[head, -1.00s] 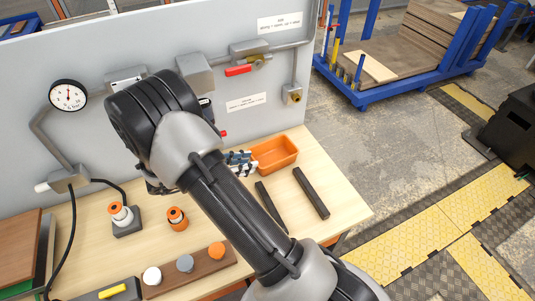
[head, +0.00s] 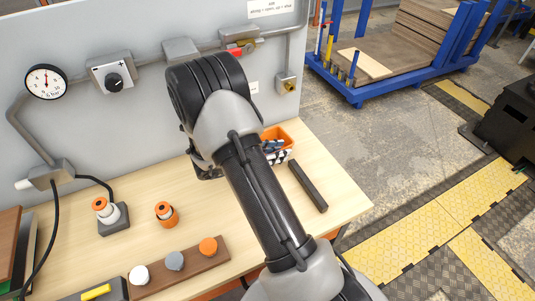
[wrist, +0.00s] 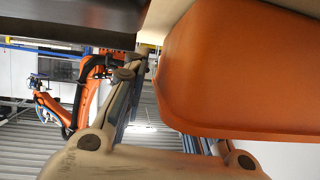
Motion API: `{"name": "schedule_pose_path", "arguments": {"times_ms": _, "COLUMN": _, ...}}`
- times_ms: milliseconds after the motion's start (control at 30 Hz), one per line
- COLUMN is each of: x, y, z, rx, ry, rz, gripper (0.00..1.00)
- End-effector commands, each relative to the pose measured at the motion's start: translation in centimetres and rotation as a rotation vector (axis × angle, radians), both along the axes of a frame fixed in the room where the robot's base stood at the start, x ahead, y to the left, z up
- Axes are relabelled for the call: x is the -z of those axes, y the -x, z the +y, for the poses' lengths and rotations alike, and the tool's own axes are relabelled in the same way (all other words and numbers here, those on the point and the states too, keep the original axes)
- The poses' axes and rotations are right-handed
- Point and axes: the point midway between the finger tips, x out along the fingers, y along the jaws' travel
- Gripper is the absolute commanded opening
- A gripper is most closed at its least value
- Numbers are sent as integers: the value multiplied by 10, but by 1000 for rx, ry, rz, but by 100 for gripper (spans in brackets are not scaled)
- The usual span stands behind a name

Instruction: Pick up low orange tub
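The low orange tub (head: 284,131) stands near the back right of the wooden table, close to the grey panel. My arm covers its left part. My gripper (head: 272,151) is at the tub's near side, with only part of the fingers showing. In the wrist view the tub (wrist: 235,75) fills the upper right, very close. One finger lies left of the tub with a gap to it. The other finger's tip is hidden behind the tub's edge, so I cannot tell whether it touches. The fingers are well apart.
An orange-and-white part (head: 166,214), a part on a dark stand (head: 111,217) and a brown board with three round knobs (head: 180,266) occupy the table's left. The grey panel (head: 140,130) rises behind.

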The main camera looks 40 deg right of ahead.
Motion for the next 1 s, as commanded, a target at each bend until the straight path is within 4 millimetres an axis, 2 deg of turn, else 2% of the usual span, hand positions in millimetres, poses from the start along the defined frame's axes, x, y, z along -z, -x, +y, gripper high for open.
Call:
{"name": "schedule_pose_path", "arguments": {"times_ms": 267, "x": 1, "y": 0, "z": -5, "rx": -1, "ry": -1, "rz": -1, "gripper": 26}}
{"name": "schedule_pose_path", "arguments": {"times_ms": 667, "x": 1, "y": 0, "z": -4, "rx": 0, "ry": 0, "rz": 0, "gripper": 0}}
{"name": "schedule_pose_path", "arguments": {"times_ms": 1000, "x": 1, "y": 0, "z": -4, "rx": 0, "ry": 0, "rz": 0, "gripper": 0}}
